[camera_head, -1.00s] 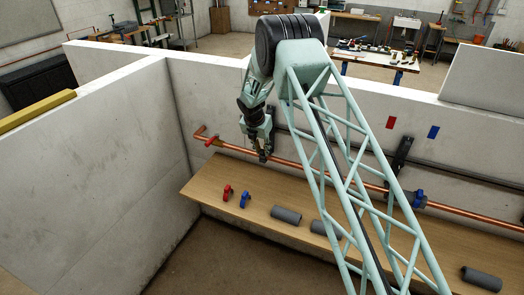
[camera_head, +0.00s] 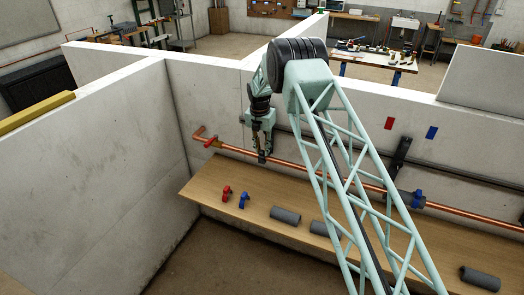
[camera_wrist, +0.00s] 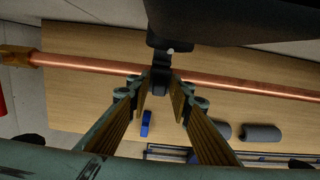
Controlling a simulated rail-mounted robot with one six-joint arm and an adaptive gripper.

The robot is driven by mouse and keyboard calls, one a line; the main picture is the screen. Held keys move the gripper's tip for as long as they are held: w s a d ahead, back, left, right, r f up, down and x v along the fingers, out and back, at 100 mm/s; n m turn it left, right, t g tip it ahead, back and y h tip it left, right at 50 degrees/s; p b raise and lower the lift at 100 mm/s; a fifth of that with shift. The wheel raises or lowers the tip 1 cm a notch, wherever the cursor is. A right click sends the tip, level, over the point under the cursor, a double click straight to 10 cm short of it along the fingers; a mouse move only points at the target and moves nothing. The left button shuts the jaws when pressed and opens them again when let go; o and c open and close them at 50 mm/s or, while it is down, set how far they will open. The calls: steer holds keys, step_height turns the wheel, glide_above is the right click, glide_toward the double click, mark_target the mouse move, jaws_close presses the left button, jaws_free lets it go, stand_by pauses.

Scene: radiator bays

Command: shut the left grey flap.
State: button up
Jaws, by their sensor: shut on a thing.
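The left grey flap (camera_wrist: 161,80) shows in the wrist view as a dark grey clip part at the copper pipe, between my two fingers. My gripper (camera_wrist: 161,92) is shut on it, with the fingers pointing at the pipe. In the head view my gripper (camera_head: 262,154) hangs upright at the pipe, right of the red-handled valve end. The dark part at its fingertips is small there, and I cannot tell how far the flap is closed. A second dark bracket (camera_head: 397,160) stands farther right on the wall, near a blue valve.
The copper pipe (camera_head: 296,165) runs along the white wall above a wooden shelf (camera_head: 208,185). On the shelf lie a red clip (camera_head: 227,193), a blue clip (camera_head: 244,200) and several grey tubes (camera_head: 285,215). A dark rail (camera_head: 290,131) runs along the wall. A side wall (camera_head: 130,150) stands at left.

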mark_target(262, 151)
steer(key=shift+w, duration=0.1)
stand_by(0.5)
steer(key=o, duration=0.6)
steer(key=shift+d, duration=0.1)
steer(key=shift+r, duration=0.15)
step_height(262, 151, up, 12)
steer(key=s, duration=0.1)
steer(key=shift+a, duration=0.2)
stand_by(0.4)
